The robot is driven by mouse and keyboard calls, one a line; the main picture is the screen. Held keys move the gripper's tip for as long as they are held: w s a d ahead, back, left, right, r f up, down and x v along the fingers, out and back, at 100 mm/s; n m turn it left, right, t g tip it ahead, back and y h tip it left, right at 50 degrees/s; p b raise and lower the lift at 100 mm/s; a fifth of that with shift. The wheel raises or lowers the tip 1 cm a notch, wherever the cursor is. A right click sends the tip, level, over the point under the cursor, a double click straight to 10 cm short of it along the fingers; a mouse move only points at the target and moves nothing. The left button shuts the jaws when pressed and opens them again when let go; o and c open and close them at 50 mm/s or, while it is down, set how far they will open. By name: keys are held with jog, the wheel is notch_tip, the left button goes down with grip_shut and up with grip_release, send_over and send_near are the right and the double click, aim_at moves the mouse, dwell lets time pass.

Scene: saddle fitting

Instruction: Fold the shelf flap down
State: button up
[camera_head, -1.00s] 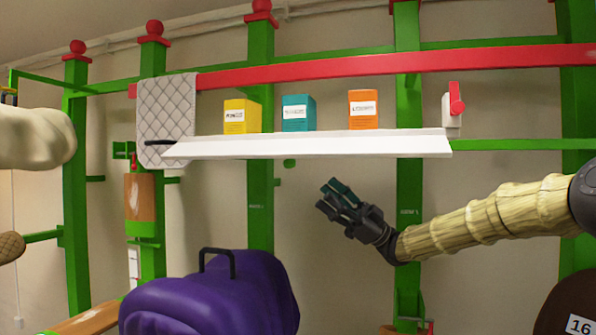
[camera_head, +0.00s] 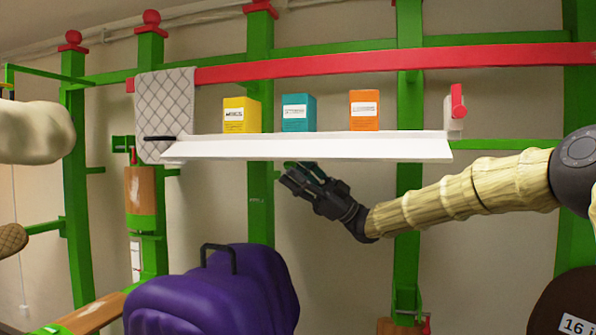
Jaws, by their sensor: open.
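My gripper (camera_head: 291,176) is dark and open, just below the middle of the flap. It looks empty, and its fingers point up and left. I cannot tell whether the fingertips touch the flap's underside.
Yellow (camera_head: 241,115), teal (camera_head: 298,112) and orange (camera_head: 364,110) boxes stand on the shelf. A quilted grey pad (camera_head: 165,112) hangs over the red rail (camera_head: 400,67). A purple case (camera_head: 215,293) stands below. Green posts (camera_head: 260,205) rise behind my arm.

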aim_at(291, 156)
grip_shut()
jog(key=shift+s, duration=0.1)
jog(key=m+t, duration=0.2)
jog(key=s+m+t+y+b, duration=0.1)
jog(key=m+t, duration=0.1)
jog(key=r+m+t+b, duration=0.1)
jog(key=m, duration=0.1)
jog(key=shift+s+a+t, duration=0.25)
jog(key=shift+t, duration=0.15)
